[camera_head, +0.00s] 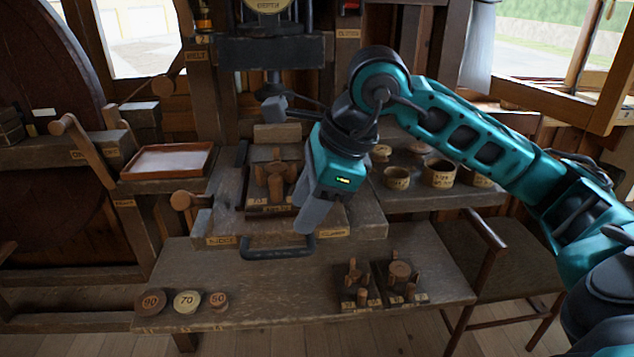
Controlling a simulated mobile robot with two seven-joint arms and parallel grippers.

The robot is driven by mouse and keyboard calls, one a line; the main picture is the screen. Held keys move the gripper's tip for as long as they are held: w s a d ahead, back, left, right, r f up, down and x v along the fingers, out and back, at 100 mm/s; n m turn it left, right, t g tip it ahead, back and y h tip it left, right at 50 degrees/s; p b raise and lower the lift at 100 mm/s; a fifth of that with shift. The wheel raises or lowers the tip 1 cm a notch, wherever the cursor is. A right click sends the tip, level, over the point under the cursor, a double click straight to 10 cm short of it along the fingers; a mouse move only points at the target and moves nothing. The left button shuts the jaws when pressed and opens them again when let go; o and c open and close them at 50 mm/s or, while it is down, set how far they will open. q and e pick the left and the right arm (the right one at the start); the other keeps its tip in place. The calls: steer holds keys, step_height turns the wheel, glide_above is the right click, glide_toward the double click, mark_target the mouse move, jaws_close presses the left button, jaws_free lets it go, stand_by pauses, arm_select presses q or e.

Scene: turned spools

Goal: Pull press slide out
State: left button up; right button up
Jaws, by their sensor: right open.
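The press slide is a grey board (228,225) under the press, with a "SLIDE" label at its front. A dark U-shaped handle (278,254) sticks out from its front edge over the lower bench. A dark plate with wooden pegs (277,182) sits on the slide. My right gripper (308,217) comes in from the right, open, with its fingers pointing down at the right end of the handle. I cannot tell whether they touch it. The gripper body hides part of the slide's right side. My left gripper is not in view.
The press (270,50) stands behind. Numbered discs (187,301) lie at the lower bench's front left, and two peg fixtures (400,275) stand at its right. A shallow tray (168,161) is at left; cups (438,172) stand on the right shelf. The lower bench's middle is clear.

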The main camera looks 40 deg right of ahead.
steer(key=v, duration=0.4)
stand_by(0.5)
